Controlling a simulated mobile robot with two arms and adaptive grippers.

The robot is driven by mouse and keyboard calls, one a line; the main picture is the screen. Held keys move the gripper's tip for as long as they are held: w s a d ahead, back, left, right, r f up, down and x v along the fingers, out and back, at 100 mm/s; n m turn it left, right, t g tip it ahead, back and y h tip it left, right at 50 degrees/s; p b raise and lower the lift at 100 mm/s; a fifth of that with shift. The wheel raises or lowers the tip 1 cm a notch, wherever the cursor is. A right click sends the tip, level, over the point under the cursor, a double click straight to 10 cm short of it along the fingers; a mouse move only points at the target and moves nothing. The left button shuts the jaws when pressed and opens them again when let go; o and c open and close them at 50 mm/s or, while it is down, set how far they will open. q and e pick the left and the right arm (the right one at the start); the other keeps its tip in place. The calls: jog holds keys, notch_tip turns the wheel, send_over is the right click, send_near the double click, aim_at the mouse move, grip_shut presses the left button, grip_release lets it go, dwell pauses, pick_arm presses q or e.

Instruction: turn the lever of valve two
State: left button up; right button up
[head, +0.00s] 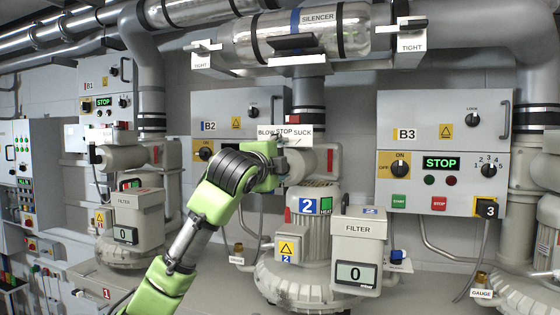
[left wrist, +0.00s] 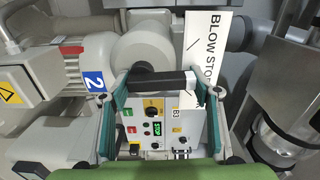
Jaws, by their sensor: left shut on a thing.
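Valve two is the grey pipe body (head: 299,164) above the blower marked 2 (head: 312,212), behind a white BLOW STOP SUCK sign (head: 290,134). In the left wrist view the sign (left wrist: 214,60) stands at the right of the round valve body (left wrist: 150,50). The black lever (left wrist: 160,82) lies crosswise between my teal fingers. My left gripper (head: 281,160) is at the valve, just under the sign, and is shut on the lever; its fingertips show in the left wrist view (left wrist: 158,88). In the head view my gripper mostly hides the lever. My right gripper is not in view.
Panel B2 (head: 232,110) is behind my arm, and panel B3 (head: 442,150) reads STOP at the right. A filter box (head: 357,240) reading 0 stands below right of the valve. The silencer pipe (head: 310,35) runs overhead. Valve one's blower (head: 120,215) is at the left.

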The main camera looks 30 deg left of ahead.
pick_arm(q)
jog(key=shift+r+m, duration=0.3)
jog(key=o, duration=0.8)
jog(key=shift+o, duration=1.2)
jog(key=shift+d+f, duration=0.15)
jog(key=shift+s, duration=0.15)
jog(key=v, duration=1.1)
jog(key=shift+s+d, duration=0.2)
jog(key=shift+s, duration=0.15)
